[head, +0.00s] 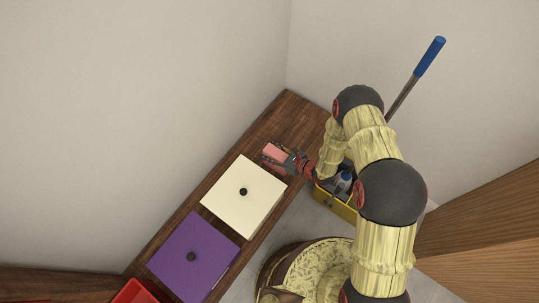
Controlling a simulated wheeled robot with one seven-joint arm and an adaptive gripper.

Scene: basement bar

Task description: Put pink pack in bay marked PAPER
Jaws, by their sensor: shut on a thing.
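The pink pack (276,151) is small and is at the far end of a dark wooden bench (307,118), just beyond a cream box. My gripper (284,157) reaches in from the right and is shut on the pink pack. Whether the pack touches the bench or hangs a little above it, I cannot tell. Part of the pack is hidden by my fingers. No bay with a readable PAPER mark shows in the head view.
A cream square lid (260,207) and a purple one (205,245), each with a black knob, lie along the bench. A red container (133,292) is at lower left. A yellow caddy (333,203) with a bottle stands beside the bench, near my arm. A blue-handled pole (430,56) leans at upper right.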

